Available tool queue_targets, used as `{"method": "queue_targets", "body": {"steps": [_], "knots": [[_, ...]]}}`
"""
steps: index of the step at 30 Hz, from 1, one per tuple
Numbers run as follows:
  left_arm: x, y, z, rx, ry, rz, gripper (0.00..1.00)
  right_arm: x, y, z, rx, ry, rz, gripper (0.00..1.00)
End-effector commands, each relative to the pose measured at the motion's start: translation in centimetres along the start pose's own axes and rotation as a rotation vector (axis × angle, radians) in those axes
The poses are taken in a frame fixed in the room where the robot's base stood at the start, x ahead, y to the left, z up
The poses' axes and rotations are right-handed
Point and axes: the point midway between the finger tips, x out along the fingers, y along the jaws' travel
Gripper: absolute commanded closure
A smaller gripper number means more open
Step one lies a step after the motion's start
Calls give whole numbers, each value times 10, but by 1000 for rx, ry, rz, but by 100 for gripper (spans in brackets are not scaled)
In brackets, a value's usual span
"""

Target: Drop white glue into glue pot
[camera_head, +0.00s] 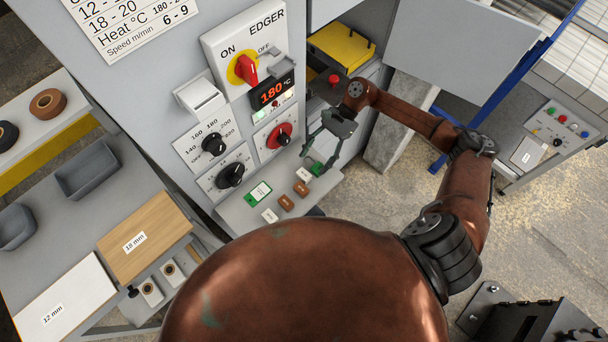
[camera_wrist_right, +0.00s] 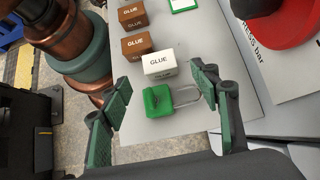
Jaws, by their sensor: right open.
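My right gripper (camera_head: 316,162) is open and empty above the right end of a grey shelf on the machine front. In the right wrist view its fingers (camera_wrist_right: 160,80) are spread on either side of a white block marked GLUE (camera_wrist_right: 158,63) and a green padlock (camera_wrist_right: 160,101). The white glue block (camera_head: 303,174) stands on the shelf beside two brown glue blocks (camera_head: 293,195). Another white block (camera_head: 270,215) lies at the near end of the row. No label shows which thing is the glue pot. My left gripper is not in view.
A green-edged card (camera_head: 258,193) lies on the shelf. The panel above has knobs, a red switch (camera_head: 249,69) and a 180 °C display (camera_head: 272,92). A yellow-topped part (camera_head: 342,45) is behind. A table with boards (camera_head: 146,237) stands at left.

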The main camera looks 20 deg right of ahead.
Motion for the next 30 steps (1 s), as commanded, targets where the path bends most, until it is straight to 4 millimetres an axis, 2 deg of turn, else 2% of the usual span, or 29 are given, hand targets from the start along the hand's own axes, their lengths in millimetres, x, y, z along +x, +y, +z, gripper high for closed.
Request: {"method": "queue_targets", "body": {"steps": [4, 9, 12, 19, 30], "knots": [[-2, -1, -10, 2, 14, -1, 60, 20, 0, 2, 0, -4, 2, 44], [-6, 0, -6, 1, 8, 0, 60, 47, 0, 2, 0, -3, 1, 44], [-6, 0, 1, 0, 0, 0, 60, 56, 0, 1, 0, -2, 1, 44], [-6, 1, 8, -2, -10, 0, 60, 58, 0, 1, 0, -1, 0, 45], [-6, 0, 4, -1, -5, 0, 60, 57, 0, 1, 0, -1, 0, 70]]}}
